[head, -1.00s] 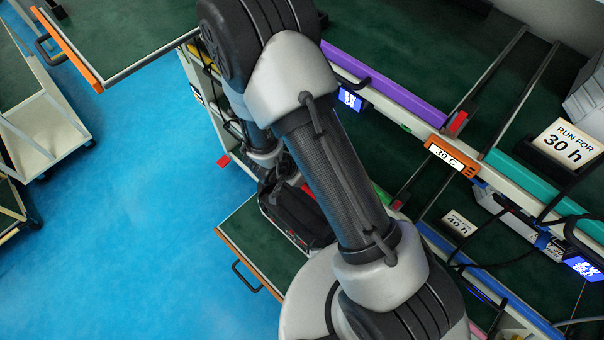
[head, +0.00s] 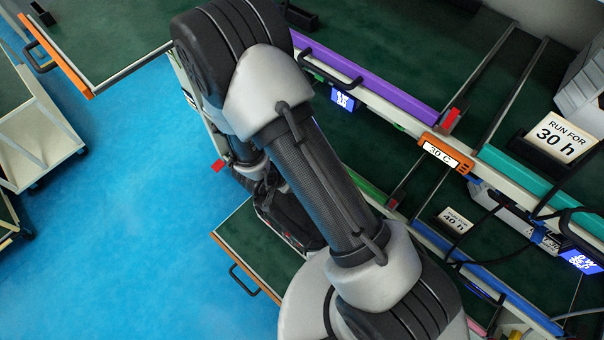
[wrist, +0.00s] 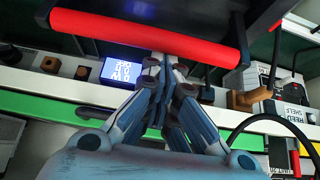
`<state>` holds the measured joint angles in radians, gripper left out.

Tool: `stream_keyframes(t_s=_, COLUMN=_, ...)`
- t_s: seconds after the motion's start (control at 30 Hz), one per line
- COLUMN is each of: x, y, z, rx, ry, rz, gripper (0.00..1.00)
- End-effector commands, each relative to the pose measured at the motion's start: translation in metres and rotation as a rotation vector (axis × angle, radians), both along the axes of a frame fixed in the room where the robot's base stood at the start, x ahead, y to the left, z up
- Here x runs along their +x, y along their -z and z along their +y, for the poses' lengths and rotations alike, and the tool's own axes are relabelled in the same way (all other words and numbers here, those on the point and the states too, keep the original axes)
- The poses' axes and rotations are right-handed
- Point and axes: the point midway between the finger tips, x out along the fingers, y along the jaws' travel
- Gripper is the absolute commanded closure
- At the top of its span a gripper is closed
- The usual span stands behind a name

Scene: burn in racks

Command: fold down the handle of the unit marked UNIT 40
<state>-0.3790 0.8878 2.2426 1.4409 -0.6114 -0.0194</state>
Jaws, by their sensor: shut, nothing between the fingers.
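In the wrist view a thick red handle bar (wrist: 150,38) on black end brackets crosses the top, slightly tilted down to the right, in front of a dark unit. My gripper (wrist: 163,62) is shut and empty. Its fingertips show at the bar's lower edge, near the bar's middle; I cannot tell whether they touch it. No UNIT 40 marking is readable, so I cannot tell whether this bar belongs to that unit. In the head view my arm covers the gripper and the handle.
A blue-lit display (wrist: 122,70) and a green rail (wrist: 60,108) lie behind the fingers. A black cable (wrist: 270,120) loops at right, near a REED SHELF label (wrist: 290,113). In the head view, racks fill the right; blue floor (head: 130,200) is clear at left.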

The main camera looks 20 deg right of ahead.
Motion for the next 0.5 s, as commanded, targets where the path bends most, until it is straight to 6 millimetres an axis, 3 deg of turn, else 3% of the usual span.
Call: stream_keyframes(t_s=0.5, x=-0.007, y=0.0, z=0.013, rx=-0.114, ry=-0.005, rz=-0.063, gripper=1.0)
